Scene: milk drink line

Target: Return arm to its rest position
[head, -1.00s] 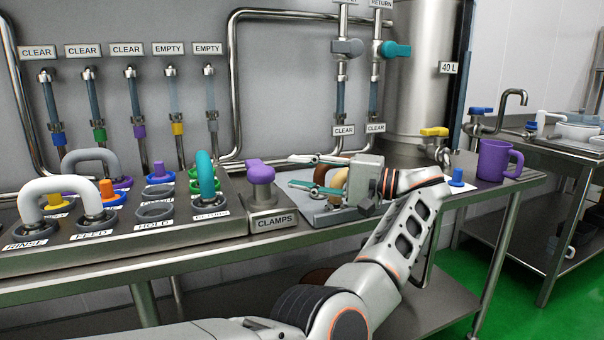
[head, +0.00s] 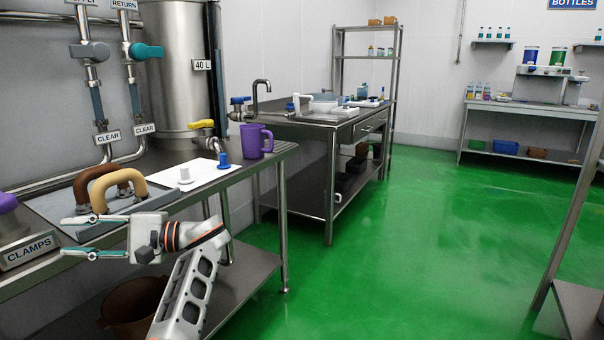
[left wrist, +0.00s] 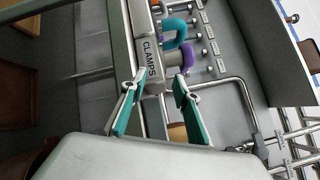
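My left gripper (head: 72,237) reaches in from the bottom of the head view, at the front edge of the steel bench (head: 262,152). Its two teal-lined fingers point left, spread apart with nothing between them. In the left wrist view the same open gripper (left wrist: 158,88) shows, with the CLAMPS sign (left wrist: 152,58) beyond the fingertips. A brown bent pipe (head: 88,180) and a tan one (head: 126,178) stand on a grey panel (head: 50,208) behind the gripper. My right gripper is not in view.
A purple mug (head: 252,141) and a blue plug (head: 224,161) stand farther right on the bench. A brown bucket (head: 125,305) sits on the lower shelf, close to my arm. The green floor (head: 420,240) is clear to the right.

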